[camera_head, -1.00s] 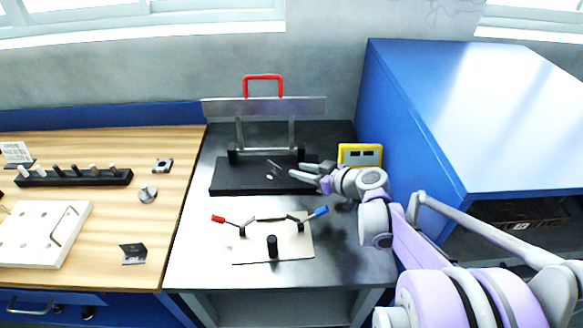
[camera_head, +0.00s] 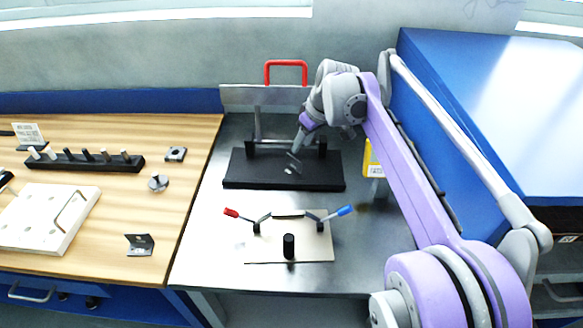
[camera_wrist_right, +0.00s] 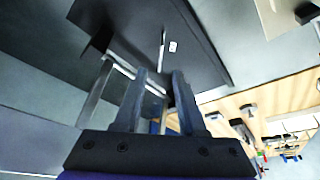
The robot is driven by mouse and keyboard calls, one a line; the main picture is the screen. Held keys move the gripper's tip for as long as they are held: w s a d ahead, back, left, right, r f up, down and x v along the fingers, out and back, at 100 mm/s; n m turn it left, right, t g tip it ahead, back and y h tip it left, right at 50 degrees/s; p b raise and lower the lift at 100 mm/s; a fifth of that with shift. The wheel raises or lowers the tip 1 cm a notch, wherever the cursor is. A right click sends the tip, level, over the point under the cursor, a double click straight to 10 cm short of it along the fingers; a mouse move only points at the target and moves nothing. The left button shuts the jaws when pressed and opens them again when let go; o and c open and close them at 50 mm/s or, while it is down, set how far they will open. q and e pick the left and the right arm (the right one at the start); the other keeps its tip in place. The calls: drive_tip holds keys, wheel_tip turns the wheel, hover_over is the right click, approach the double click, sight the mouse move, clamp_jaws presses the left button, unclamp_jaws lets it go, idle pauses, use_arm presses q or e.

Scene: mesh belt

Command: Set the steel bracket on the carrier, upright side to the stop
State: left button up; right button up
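A dark L-shaped bracket (camera_head: 140,244) lies on the wooden bench top. A second small metal piece (camera_head: 293,162) with a thin upright side and a white label stands on the long black base (camera_head: 240,178). I cannot tell for sure which is the task's bracket, or that the base is the carrier. The thin piece shows edge-on in the wrist view (camera_wrist_right: 162,50), just beyond the fingertips. My right gripper (camera_head: 298,148) is close above and behind it; its fingers are apart with nothing held between them in the wrist view (camera_wrist_right: 160,72). My left gripper is out of view.
A metal frame with a red handle (camera_head: 286,62) rises behind the base. A pale plate (camera_head: 318,248) with red and blue levers and a black post lies in front. A yellow device (camera_head: 371,160) is partly behind my right arm. A blue cabinet (camera_head: 480,130) stands right.

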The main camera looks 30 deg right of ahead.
sight(290, 166)
drive_tip(key=x, duration=0.5)
drive_tip(key=b+x, duration=0.1)
drive_tip(key=x, duration=0.2)
drive_tip(key=shift+w+a+f, duration=0.1)
drive_tip(key=shift+w+f, duration=0.15)
drive_tip(key=shift+w, duration=0.15)
clamp_jaws()
idle(1.0)
